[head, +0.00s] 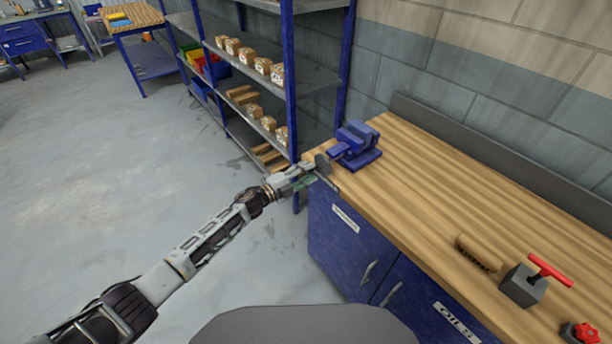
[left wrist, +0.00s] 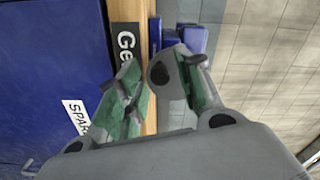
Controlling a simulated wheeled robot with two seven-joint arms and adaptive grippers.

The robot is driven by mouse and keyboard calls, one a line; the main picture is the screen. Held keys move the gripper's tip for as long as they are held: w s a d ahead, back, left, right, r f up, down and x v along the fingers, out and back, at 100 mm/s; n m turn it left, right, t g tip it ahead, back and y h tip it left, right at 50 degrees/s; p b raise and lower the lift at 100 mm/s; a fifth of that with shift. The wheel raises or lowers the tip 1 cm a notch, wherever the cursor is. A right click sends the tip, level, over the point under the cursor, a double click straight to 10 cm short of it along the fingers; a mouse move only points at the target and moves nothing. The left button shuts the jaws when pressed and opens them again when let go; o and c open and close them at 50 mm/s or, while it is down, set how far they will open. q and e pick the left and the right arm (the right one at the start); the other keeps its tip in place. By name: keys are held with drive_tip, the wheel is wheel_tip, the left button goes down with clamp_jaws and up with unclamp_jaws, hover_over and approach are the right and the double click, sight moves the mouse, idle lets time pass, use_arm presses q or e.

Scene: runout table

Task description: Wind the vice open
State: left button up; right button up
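The blue vice (head: 357,145) is on the far left corner of the wooden bench in the head view. Parts of it show beyond my fingers in the left wrist view (left wrist: 195,40). My left gripper (head: 318,172) is at the bench's left end, just in front and to the left of the vice. In the left wrist view its green-padded fingers (left wrist: 146,75) are apart, with nothing visibly held between them. I cannot make out the vice's handle; the gripper may hide it. I cannot tell whether the gripper touches the vice. My right gripper is not in view.
The wooden bench top (head: 470,190) is largely clear. Blue cabinets (head: 345,245) are below. A shelf rack (head: 290,80) stands behind the gripper.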

use_arm(q)
drive_tip(key=m+b, duration=0.2)
drive_tip(key=m, duration=0.2)
drive_tip(key=shift+f+b, duration=0.1)
drive_tip(key=shift+b, duration=0.3)
drive_tip(key=shift+m, duration=0.4)
